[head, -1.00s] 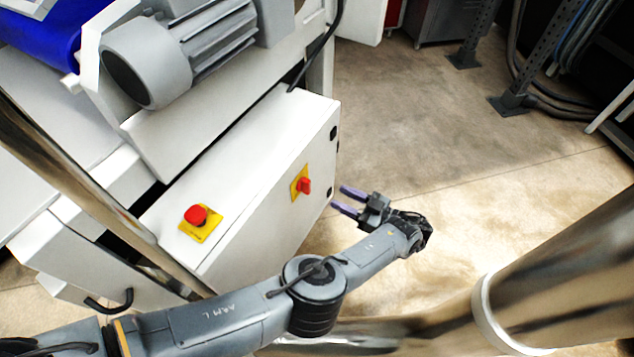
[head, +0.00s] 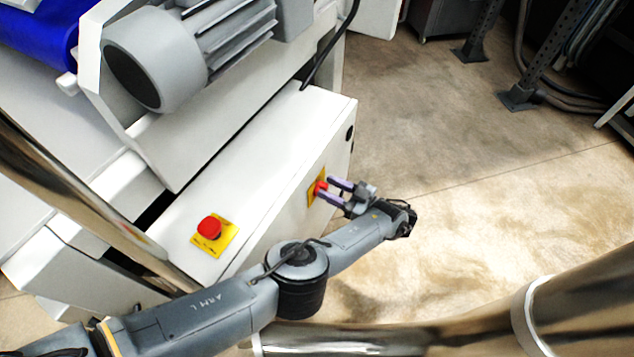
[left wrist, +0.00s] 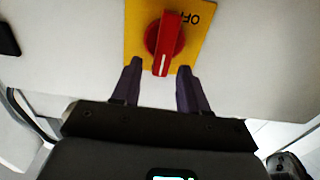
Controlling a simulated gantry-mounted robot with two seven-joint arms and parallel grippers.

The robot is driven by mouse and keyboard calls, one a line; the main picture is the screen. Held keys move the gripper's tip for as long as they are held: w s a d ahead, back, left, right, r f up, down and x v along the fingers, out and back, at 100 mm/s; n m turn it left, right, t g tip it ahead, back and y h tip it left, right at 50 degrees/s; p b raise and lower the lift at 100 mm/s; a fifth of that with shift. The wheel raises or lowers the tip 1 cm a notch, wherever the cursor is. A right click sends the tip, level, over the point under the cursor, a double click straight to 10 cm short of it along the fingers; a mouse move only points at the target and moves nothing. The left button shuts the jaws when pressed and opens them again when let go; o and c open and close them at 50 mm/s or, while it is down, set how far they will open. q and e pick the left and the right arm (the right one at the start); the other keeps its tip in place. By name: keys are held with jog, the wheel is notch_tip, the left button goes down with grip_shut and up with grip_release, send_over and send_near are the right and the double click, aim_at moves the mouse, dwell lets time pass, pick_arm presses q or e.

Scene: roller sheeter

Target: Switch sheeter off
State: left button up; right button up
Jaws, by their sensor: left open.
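The sheeter (head: 255,160) is a white machine with a control box on the left of the head view. A red rotary switch (head: 320,187) on a yellow plate (head: 313,191) is on the box's side face. In the left wrist view the red switch (left wrist: 164,42) sits on the yellow plate (left wrist: 137,20) with upside-down lettering that reads OFF. My left gripper (head: 330,189) is open, its two purple fingers pointing at the switch. In the wrist view the fingertips are on either side of the knob's lower end; whether they touch it I cannot tell. My right gripper is out of view.
A red emergency button (head: 209,228) on a yellow plate is on top of the box. A grey motor (head: 150,60) sits above it. A black cable (head: 330,45) hangs behind. Open concrete floor (head: 470,180) lies to the right.

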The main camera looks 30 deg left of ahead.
pick_arm(q)
jog(key=shift+a, duration=0.5)
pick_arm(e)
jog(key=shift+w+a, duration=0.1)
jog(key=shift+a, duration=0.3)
pick_arm(q)
jog(key=shift+d, duration=0.1)
jog(key=shift+c, duration=0.4)
jog(key=c, duration=0.6)
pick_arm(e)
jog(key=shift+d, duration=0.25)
